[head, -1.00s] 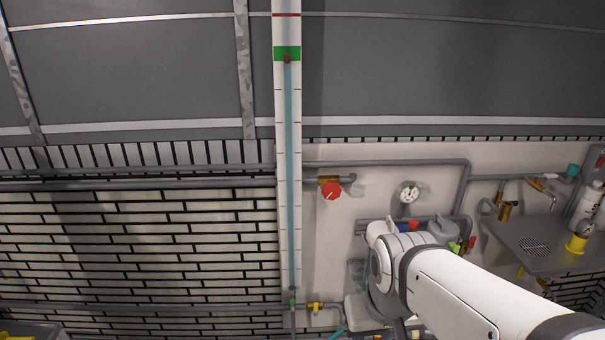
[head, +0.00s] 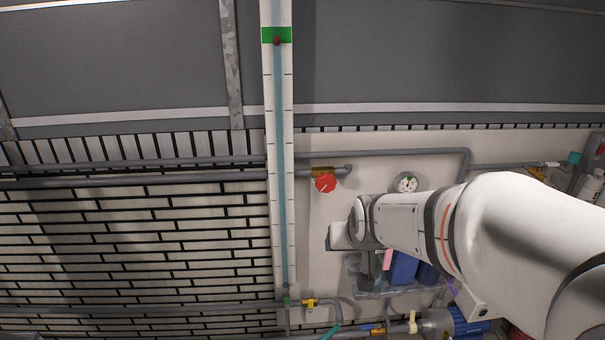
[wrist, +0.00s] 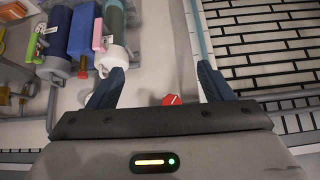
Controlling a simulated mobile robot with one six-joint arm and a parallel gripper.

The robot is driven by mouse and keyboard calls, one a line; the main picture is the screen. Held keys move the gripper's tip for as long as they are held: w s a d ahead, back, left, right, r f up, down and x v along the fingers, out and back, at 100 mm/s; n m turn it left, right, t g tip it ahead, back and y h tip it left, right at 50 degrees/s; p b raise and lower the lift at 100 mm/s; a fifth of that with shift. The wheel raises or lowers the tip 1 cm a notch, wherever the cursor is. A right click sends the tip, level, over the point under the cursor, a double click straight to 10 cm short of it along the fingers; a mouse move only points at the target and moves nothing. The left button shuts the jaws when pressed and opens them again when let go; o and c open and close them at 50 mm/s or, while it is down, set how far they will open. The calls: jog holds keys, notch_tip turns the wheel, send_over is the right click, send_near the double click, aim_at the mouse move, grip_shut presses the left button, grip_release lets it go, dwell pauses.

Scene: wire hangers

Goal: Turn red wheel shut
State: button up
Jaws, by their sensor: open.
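The red wheel (head: 325,183) with a white mark is on a brass valve on the grey pipe, just right of the tall gauge. My gripper (head: 330,238) is below the wheel in the head view, apart from it, with its fingers barely visible. In the wrist view my gripper (wrist: 161,70) is open and empty. The red wheel (wrist: 172,100) shows there between the two dark fingers, beyond the palm edge, which partly hides it. I cannot tell the distance to it.
A round white dial (head: 405,184) is right of the wheel. A yellow-handled valve (head: 309,303) is below. Blue containers (wrist: 85,32) on a shelf are near the left finger. The brick wall (head: 140,240) is clear.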

aim_at(327, 186)
jog(key=shift+o, duration=0.3)
jog(key=w+f+t+b, duration=0.1)
jog(key=w+t, duration=0.2)
jog(key=w, duration=0.5)
jog(key=w+f+t+b, duration=0.1)
jog(key=w+t+b, duration=0.1)
jog(key=w, duration=0.6)
jog(key=w+f+m+t+b, duration=0.1)
jog(key=w+f+t, duration=0.1)
jog(key=w+t, duration=0.3)
jog(key=shift+w+y, duration=0.3)
jog(key=shift+w, duration=1.75)
jog(key=shift+w+r, duration=0.1)
jog(key=shift+w, duration=0.25)
jog(key=w, duration=0.7)
jog(key=shift+w, duration=0.1)
jog(key=shift+c, duration=0.6)
jog(key=c, duration=0.9)
jog(key=shift+o, duration=0.2)
